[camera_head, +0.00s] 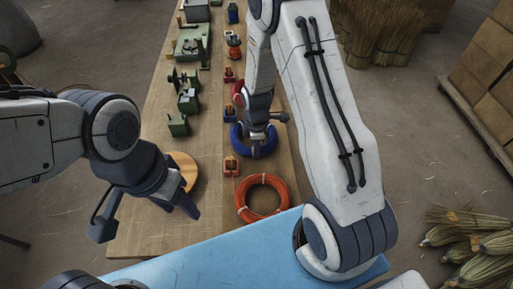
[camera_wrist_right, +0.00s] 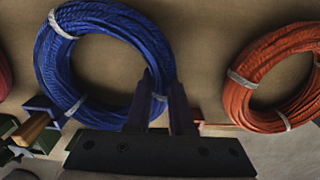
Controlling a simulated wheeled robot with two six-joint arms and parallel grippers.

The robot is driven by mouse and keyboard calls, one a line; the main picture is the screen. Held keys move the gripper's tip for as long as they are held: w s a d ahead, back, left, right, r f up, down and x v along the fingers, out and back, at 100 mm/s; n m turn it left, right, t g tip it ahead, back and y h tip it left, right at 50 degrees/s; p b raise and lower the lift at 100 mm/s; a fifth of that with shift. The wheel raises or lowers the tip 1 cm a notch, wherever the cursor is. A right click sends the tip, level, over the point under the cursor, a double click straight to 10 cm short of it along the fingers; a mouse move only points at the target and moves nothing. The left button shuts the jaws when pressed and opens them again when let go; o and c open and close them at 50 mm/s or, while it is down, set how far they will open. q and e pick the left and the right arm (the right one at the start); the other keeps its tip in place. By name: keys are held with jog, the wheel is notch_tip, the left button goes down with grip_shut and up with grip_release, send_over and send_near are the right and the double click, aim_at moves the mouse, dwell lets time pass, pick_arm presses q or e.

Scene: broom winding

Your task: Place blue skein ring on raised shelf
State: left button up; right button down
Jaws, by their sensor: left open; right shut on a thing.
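The blue skein ring (camera_head: 237,138) is at the middle of the wooden table, partly hidden by my right arm. In the right wrist view the ring (camera_wrist_right: 62,70) is a coil bound with pale ties. My right gripper (camera_head: 262,140) is shut on the near side of the ring; its dark fingers (camera_wrist_right: 160,95) straddle the strand in the wrist view. I cannot tell whether the ring touches the table. My left gripper (camera_head: 148,215) is open and empty over the table's left near part. I cannot make out a raised shelf for certain.
An orange ring (camera_head: 243,205) lies nearer on the table. A round wooden disc (camera_head: 188,163) is beside my left gripper. Small red and blue blocks (camera_head: 231,166) and green machines (camera_head: 178,122) stand along the table. Straw bundles (camera_head: 480,240) and boxes (camera_head: 490,95) are at the right.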

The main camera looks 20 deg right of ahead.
jog(key=c, duration=0.8)
grip_release()
jog(key=shift+f, duration=0.1)
notch_tip(320, 180, up, 12)
jog(key=b, duration=0.2)
jog(key=s+a+r+m, duration=0.3)
jog(key=s+a+r, duration=0.4)
jog(key=s+a, duration=0.3)
jog(key=s+a+m, duration=0.1)
jog(key=s, duration=0.3)
jog(key=s+a+r+m, duration=0.1)
jog(key=s+m, duration=0.1)
jog(key=s, duration=0.2)
jog(key=s+a+m+y, duration=0.1)
jog(key=s, duration=0.3)
jog(key=shift+s+a+r+m, duration=0.15)
jog(key=shift+a+r+m, duration=0.15)
jog(key=shift+r, duration=0.1)
